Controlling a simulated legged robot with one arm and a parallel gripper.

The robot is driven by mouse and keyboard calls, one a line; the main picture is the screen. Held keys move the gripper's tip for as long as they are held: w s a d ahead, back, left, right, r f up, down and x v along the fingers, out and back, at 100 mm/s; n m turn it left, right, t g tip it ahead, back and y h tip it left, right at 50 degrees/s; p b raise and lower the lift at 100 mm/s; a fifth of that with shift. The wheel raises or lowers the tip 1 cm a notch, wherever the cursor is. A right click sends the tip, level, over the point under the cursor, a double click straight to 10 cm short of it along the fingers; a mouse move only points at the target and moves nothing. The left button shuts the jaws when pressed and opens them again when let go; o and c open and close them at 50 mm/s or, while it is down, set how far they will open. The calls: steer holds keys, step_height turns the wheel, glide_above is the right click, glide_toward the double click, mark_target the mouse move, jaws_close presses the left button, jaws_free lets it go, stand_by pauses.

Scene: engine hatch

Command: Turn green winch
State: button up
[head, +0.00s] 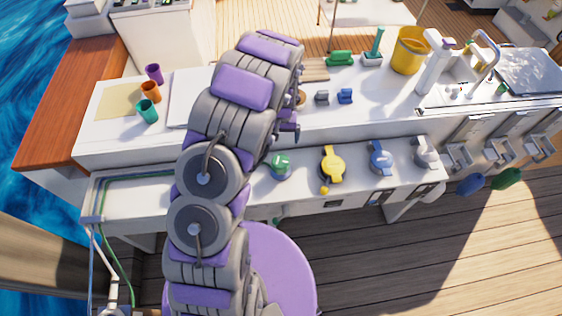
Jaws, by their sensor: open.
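The green winch (281,167) sits on the lower white bench, just right of my arm in the head view. Its green top shows, with a blue-grey base under it. My arm rises through the middle of the picture and hides part of the bench to the winch's left. My gripper (287,133) shows only in part beside the arm, above the winch in the picture. It is open, and I see nothing held in it. Whether it touches the winch cannot be told.
To the right on the same bench are a yellow winch (333,163), a blue winch (381,159) and a grey winch (425,154). The counter behind holds cups (151,91), a yellow bucket (410,50) and a sink tap (487,52). Wooden deck (400,265) lies clear in front.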

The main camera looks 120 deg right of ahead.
mark_target(281, 160)
step_height(281, 160, down, 17)
steer(key=b, duration=0.2)
steer(key=shift+w+f+b, duration=0.1)
steer(key=shift+b, duration=0.3)
steer(key=shift+c, duration=0.2)
steer(key=c, duration=0.9)
